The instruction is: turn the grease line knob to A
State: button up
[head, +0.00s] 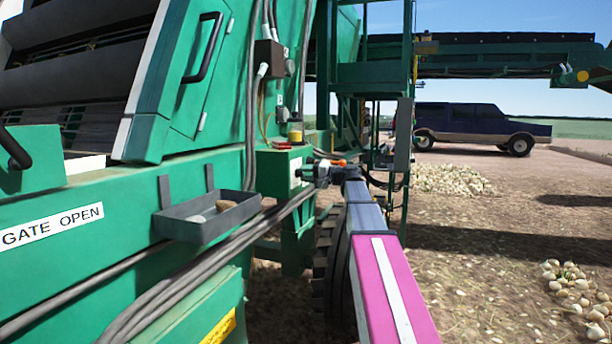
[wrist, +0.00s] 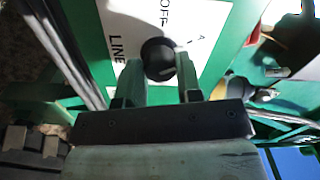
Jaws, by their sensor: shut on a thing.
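The grease line knob (wrist: 158,57) is a round black knob in the wrist view, on a white label plate (wrist: 130,20) that reads "LINE", "OFF" and "A". The plate is on a green box (head: 283,165), which shows in the head view at the end of my arm. My gripper (wrist: 159,68) has one finger on each side of the knob and is shut on it. In the head view my gripper (head: 312,174) reaches the box's front face. The knob's pointer is hidden or too dark to tell its setting.
A tyre (head: 328,265) stands below my arm. Onion piles (head: 450,180) lie on the ground at right. Open ground lies right of my arm.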

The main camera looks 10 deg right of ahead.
jog(key=o, duration=0.9)
jog(key=shift+o, duration=0.2)
jog(key=v, duration=1)
jog(key=shift+s+d, duration=0.2)
jog(key=shift+d, duration=0.15)
